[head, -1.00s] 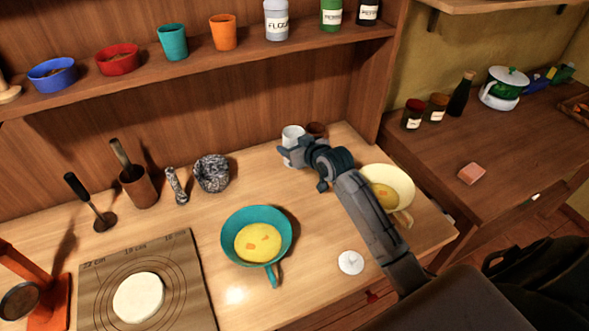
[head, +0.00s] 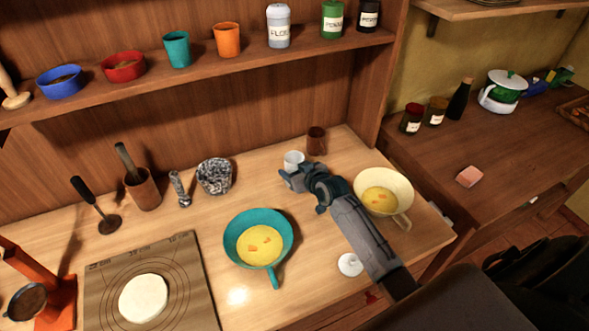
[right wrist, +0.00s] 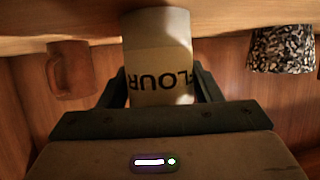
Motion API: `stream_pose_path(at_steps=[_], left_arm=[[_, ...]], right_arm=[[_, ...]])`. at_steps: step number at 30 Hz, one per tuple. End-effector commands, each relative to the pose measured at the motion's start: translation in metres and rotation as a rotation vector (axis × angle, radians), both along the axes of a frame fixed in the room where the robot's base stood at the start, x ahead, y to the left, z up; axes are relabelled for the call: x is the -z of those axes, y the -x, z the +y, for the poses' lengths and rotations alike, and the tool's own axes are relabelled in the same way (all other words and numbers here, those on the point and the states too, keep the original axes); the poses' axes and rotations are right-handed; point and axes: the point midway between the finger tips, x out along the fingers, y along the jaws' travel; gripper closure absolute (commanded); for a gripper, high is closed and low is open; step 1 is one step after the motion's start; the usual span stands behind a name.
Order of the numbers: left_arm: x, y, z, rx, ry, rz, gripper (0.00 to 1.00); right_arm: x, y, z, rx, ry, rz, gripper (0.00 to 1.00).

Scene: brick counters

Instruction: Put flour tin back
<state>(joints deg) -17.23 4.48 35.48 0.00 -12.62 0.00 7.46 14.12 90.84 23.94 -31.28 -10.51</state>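The flour tin (right wrist: 160,50) is a pale cylinder with a dark FLOUR label, upside down in the right wrist view. It stands between my right gripper's fingers (right wrist: 160,85), which are close against both sides. In the head view the tin (head: 293,159) shows as a small white top over the counter, partly hidden by my right gripper (head: 287,174). I cannot tell whether its base touches the counter. My left gripper is out of view.
A brown mug (head: 317,141) stands behind and right of the tin. A speckled mortar (head: 215,177) is left, a teal pan (head: 258,232) in front, a cream pan (head: 383,190) right. Cups, bowls and jars line the shelf; clear counter lies between mortar and tin.

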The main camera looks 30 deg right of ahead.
Motion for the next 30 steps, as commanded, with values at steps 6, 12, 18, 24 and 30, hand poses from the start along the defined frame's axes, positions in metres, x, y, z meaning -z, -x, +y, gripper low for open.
stream_pose_path(at_steps=[6, 12, 18, 24, 30], left_arm=[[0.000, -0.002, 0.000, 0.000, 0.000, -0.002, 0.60], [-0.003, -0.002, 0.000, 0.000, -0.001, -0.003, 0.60], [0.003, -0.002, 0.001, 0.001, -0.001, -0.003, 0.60], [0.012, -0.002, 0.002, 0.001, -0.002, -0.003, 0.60], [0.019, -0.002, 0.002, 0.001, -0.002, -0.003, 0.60]], right_arm=[[0.000, 0.000, 0.000, 0.000, 0.000, 0.001, 0.23], [-0.003, 0.000, 0.000, 0.000, 0.000, 0.000, 0.23], [-0.009, 0.020, -0.002, -0.001, 0.003, 0.001, 0.23], [-0.024, 0.057, -0.006, -0.002, 0.005, 0.001, 0.23], [-0.038, 0.091, -0.009, -0.002, 0.005, 0.002, 0.23]])
